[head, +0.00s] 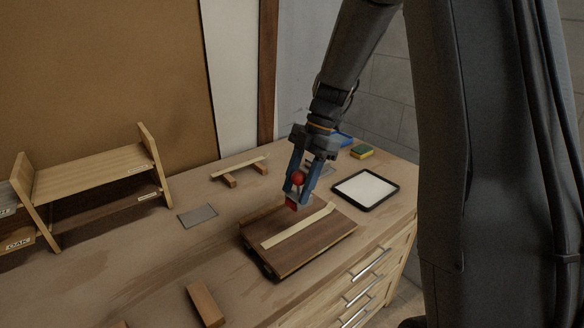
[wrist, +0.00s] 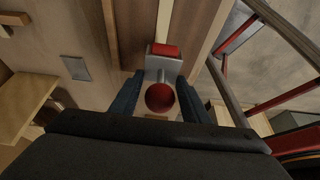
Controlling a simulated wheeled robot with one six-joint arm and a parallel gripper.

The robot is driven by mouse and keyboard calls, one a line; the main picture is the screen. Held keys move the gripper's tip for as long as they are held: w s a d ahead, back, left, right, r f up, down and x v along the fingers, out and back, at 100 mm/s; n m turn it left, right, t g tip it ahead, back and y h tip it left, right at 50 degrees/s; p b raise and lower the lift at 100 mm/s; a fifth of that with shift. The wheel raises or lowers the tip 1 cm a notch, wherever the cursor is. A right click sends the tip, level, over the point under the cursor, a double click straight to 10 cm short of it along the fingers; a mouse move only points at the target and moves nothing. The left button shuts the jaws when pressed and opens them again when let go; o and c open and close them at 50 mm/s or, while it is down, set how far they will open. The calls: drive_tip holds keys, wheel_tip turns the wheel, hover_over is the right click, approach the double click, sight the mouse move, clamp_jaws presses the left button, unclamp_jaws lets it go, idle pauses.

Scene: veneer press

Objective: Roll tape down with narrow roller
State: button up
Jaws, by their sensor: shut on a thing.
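My gripper (head: 303,178) is shut on the narrow roller (head: 298,178), with a round red knob between its blue fingers. In the wrist view the roller (wrist: 160,97) shows its red knob, a grey bracket and a red roller head beyond the fingertips. A pale strip of tape (head: 300,226) lies across a dark brown veneer board (head: 325,240) on the bench. In the wrist view the tape (wrist: 165,18) runs out beyond the roller head. The roller head is over the board, close to the tape; I cannot tell whether it touches.
A black-rimmed white tray (head: 365,190) stands right of the board, with a yellow-green sponge (head: 362,152) behind. A grey plate (head: 197,215) lies left. A wooden block (head: 205,303) is in front, a wooden rack (head: 95,178) at the left. Bare bench (head: 130,245) lies between.

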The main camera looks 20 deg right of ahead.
drive_tip(key=shift+w+d+r, duration=0.15)
drive_tip(key=shift+w+r, duration=0.05)
drive_tip(key=shift+w, duration=0.15)
drive_tip(key=shift+f, duration=0.15)
drive_tip(key=shift+f+b, duration=1.5)
drive_tip(key=shift+f, duration=1.35)
drive_tip(key=shift+s, duration=0.1)
